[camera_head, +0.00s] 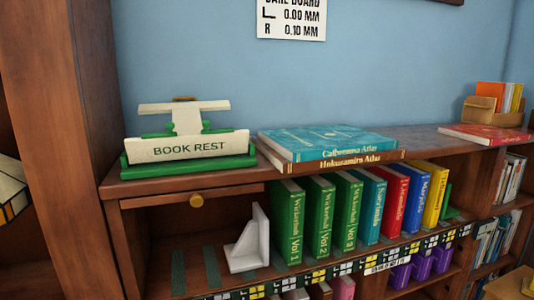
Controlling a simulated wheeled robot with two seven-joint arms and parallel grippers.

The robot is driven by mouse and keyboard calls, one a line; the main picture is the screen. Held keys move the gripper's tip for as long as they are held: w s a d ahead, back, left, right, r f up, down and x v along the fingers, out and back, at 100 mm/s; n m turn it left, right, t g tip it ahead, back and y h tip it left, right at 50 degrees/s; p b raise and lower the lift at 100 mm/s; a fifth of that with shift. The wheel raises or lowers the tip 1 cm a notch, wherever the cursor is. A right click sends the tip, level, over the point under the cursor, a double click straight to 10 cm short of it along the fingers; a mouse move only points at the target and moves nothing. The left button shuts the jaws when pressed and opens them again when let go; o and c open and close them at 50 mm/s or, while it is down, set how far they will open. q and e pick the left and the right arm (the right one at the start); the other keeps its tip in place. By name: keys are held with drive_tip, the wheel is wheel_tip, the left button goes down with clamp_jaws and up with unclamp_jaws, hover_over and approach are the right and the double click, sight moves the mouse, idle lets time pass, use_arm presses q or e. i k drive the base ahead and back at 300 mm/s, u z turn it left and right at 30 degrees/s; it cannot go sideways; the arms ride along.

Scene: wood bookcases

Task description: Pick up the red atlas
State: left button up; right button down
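A red book (485,134) lies flat on the bookcase top at the right; its cover lettering is too small to read. Another red book (393,203) stands upright on the shelf below, between a teal book (371,207) and a blue book (413,198). I cannot tell from the lettering which red one is the atlas. A teal atlas (326,141) lies flat on the Hokusamiro Atlas (335,163) at the middle of the top. Neither of my grippers shows in this view.
A green and white book rest (190,149) stands on the top at the left. A box of books (493,110) stands behind the flat red book. Several green volumes (287,222) and a white bookend (248,240) stand on the shelf. Bare top lies between the atlas stack and the flat red book.

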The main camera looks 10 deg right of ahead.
sight(482, 135)
drive_tip(key=z, duration=1.65)
